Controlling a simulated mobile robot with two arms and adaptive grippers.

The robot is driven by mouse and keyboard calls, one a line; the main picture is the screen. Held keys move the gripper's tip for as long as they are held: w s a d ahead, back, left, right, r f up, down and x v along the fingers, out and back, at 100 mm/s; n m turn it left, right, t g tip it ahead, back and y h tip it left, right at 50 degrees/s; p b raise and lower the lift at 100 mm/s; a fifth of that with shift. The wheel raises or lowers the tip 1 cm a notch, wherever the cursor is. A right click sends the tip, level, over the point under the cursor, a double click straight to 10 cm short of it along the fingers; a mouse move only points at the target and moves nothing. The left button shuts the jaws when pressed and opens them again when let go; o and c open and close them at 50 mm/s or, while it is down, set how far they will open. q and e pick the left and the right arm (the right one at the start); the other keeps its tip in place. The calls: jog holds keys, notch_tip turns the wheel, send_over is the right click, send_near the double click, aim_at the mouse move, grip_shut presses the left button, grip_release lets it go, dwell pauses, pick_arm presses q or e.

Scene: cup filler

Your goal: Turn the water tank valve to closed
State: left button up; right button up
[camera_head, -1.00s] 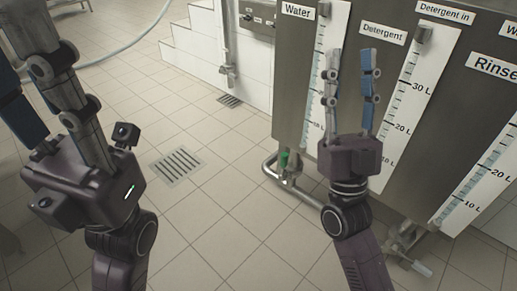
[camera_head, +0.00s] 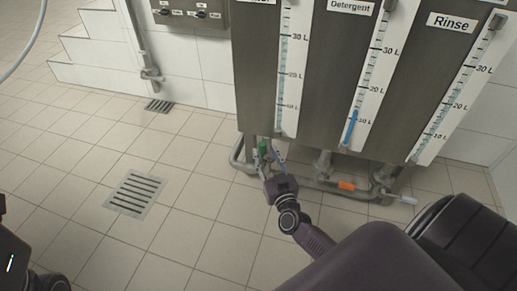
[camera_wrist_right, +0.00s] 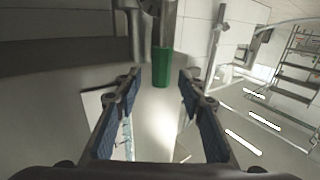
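The water tank (camera_head: 255,75) is the leftmost steel tank in the head view, its label cut off at the top edge. Its valve with a green handle (camera_head: 263,147) sits on the pipe below. My right gripper (camera_head: 266,157) is open at this valve. In the right wrist view the green handle (camera_wrist_right: 161,67) hangs between the spread fingertips of the right gripper (camera_wrist_right: 160,84), at their far end, with gaps on both sides. Contact is not visible. My left gripper's body (camera_head: 14,262) shows at the lower left edge; its fingers are out of view.
The detergent tank (camera_head: 333,65) and rinse tank (camera_head: 440,75) stand to the right. An orange valve handle (camera_head: 347,185) and a white one (camera_head: 407,199) sit on their pipes. A floor drain (camera_head: 135,193) lies in the clear tiled floor at left.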

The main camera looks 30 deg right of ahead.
aim_at(263, 150)
jog(key=shift+b+x, duration=0.6)
jog(key=shift+x, duration=1.35)
jog(key=shift+r, duration=0.1)
jog(key=shift+a, duration=0.1)
grip_shut()
